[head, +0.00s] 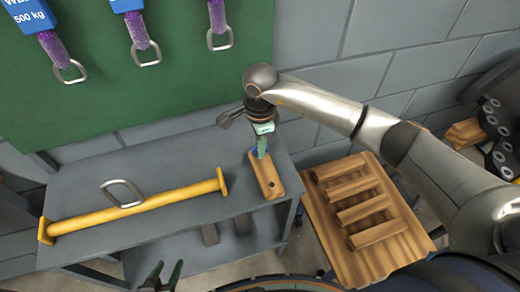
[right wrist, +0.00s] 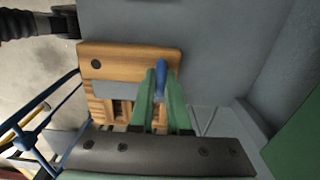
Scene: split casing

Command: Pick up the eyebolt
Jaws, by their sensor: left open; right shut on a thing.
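The wooden block (head: 268,187) lies near the right end of the grey bench; it shows in the right wrist view (right wrist: 120,62) with one dark empty hole at its left end. A blue piece (right wrist: 160,82), seemingly the eyebolt, is at the block's other end. My right gripper (head: 262,150) points down over the block, its green fingers (right wrist: 160,97) shut on this blue piece. I cannot tell whether the piece is in the block or lifted; its lower part is hidden. My left gripper (head: 161,275) is open and empty at the bottom of the head view, in front of the bench.
A yellow bar (head: 150,204) with a metal ring (head: 122,193) lies along the grey bench (head: 90,180). A slatted wooden pallet (head: 385,255) stands right of the bench. Purple slings (head: 137,30) with metal links hang on the green board (head: 90,110) behind.

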